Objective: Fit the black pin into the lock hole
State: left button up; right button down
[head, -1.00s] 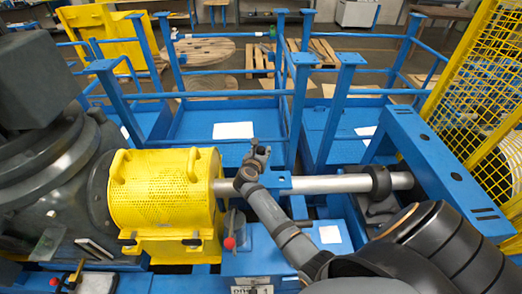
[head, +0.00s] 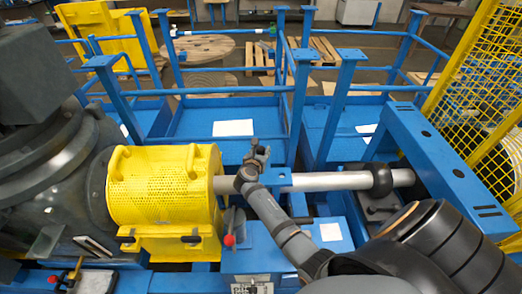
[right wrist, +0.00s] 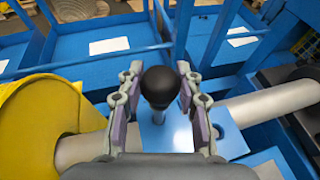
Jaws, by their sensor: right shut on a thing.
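The black pin (right wrist: 160,86) has a round dark knob and shows between the pads of my right gripper (right wrist: 162,110) in the right wrist view. My right gripper is shut on it. In the head view my right gripper (head: 258,153) is at the shaft, just above and behind the blue lock plate (head: 275,177). The blue lock plate also shows below the knob in the right wrist view (right wrist: 165,135). A small dark hole (right wrist: 217,131) shows at its right. The pin's lower end is hidden, so I cannot tell whether it is in a hole. My left gripper is not in view.
A grey shaft (head: 325,181) runs from the yellow perforated guard (head: 165,190) to a dark bearing block (head: 382,184). Blue rails (head: 235,93) stand behind. A yellow mesh fence (head: 485,80) is at right.

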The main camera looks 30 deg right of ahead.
jog(key=shift+f+b, duration=2.1)
jog(key=shift+f, duration=0.95)
jog(key=c, duration=0.8)
grip_release()
jog(key=shift+s+a+r, duration=0.1)
jog(key=shift+s+a, duration=0.1)
jog(key=shift+a, duration=0.05)
jog(key=v, duration=0.7)
jog(key=shift+r, duration=0.1)
jog(key=shift+w, duration=0.1)
